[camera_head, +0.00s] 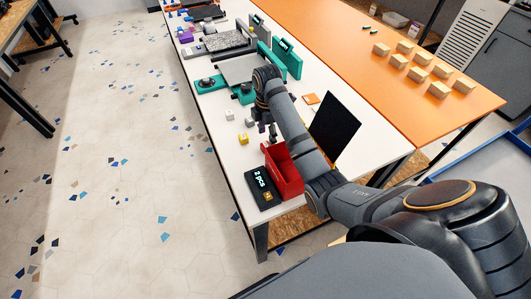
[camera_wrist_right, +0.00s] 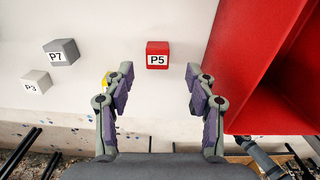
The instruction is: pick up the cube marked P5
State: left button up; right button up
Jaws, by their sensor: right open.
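The red cube marked P5 (camera_wrist_right: 157,55) sits on the white table in the right wrist view, centred beyond the fingertips. My right gripper (camera_wrist_right: 159,80) is open and empty, its two fingers spread to either side of the cube's line. The cube shows clear of both fingers. In the head view my right gripper (camera_head: 270,131) hangs over the table beside the red bin (camera_head: 284,170); I cannot make out the P5 cube there. My left gripper is out of view.
The red bin (camera_wrist_right: 262,60) stands close right of the P5 cube. A grey cube P7 (camera_wrist_right: 62,52), a pale cube P3 (camera_wrist_right: 37,82) and a partly hidden yellow cube (camera_wrist_right: 106,79) lie left. A black "2 pcs" display (camera_head: 262,188) stands by the bin.

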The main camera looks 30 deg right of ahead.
aim_at(267, 144)
jog(key=shift+w+f, duration=0.2)
jog(key=shift+f, duration=2.35)
jog(key=c, duration=0.9)
